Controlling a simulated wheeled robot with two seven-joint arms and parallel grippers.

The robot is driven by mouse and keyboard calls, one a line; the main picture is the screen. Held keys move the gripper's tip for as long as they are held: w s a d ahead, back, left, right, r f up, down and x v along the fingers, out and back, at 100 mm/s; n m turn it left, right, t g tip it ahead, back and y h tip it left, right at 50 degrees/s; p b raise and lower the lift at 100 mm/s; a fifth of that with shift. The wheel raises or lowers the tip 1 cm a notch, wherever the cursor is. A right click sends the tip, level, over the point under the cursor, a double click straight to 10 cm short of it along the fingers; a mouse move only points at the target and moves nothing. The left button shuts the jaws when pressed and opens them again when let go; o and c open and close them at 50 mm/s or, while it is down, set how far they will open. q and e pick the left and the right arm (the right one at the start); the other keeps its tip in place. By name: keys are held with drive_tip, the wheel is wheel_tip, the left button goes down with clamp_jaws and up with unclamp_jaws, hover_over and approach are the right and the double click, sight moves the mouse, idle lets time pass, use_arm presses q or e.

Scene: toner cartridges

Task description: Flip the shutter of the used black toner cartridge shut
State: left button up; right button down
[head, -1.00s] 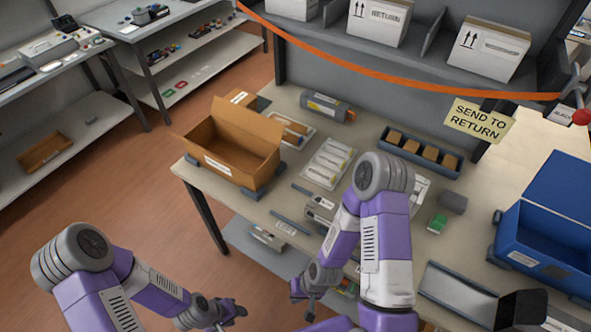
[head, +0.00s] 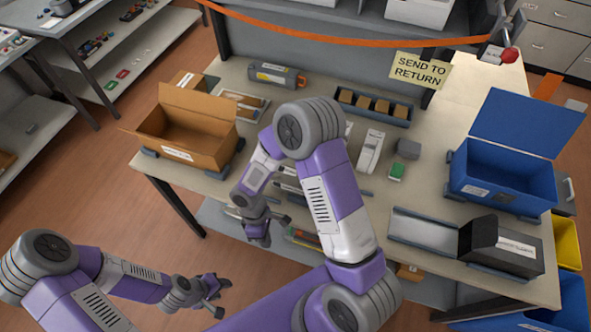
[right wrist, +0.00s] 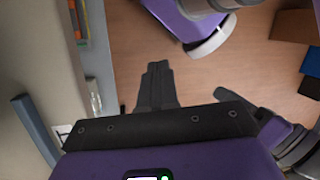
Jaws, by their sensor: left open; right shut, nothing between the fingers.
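A dark grey cylindrical cartridge with a yellow label and an orange end (head: 275,75) lies at the back of the table in the head view. I cannot tell whether it is the used black toner cartridge, and its shutter is too small to make out. My right gripper (head: 264,239) is shut and empty, near the table's front edge and well apart from that cartridge. Its closed fingers also show in the right wrist view (right wrist: 156,85), with floor beyond them. My left gripper (head: 219,297) is open and empty, over the floor in front of the table.
An open cardboard box (head: 187,142) stands at the table's left. A blue lidded box (head: 505,185) and a black box-shaped unit (head: 512,262) stand at the right. A tray of brown blocks (head: 373,105) lies at the back. My right arm hides the table's middle.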

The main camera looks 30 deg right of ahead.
drive_tip(key=w+d+r+n+t+h, duration=0.1)
drive_tip(key=w+d+r+n+h, duration=0.1)
drive_tip(key=r, duration=0.7)
drive_tip(key=w+d+r+n+t+h, duration=0.2)
drive_tip(key=w+r+n+h, duration=0.2)
drive_tip(key=w+r+h, duration=0.3)
wheel_tip(320, 180, up, 3)
drive_tip(key=shift+w+d+r+n, duration=0.15)
drive_tip(key=shift+w+d+n, duration=0.2)
drive_tip(key=shift+w, duration=0.35)
drive_tip(key=shift+d+r+b+x, duration=0.15)
drive_tip(key=shift+d+r+x, duration=0.15)
drive_tip(key=shift+x, duration=1.95)
drive_tip(key=shift+d+r+b+x, duration=0.15)
drive_tip(key=shift+d+r+x, duration=0.15)
drive_tip(key=shift+x, duration=1.95)
drive_tip(key=shift+d+r+b+x, duration=0.15)
drive_tip(key=shift+d+r+x, duration=0.1)
drive_tip(key=shift+x, duration=2)
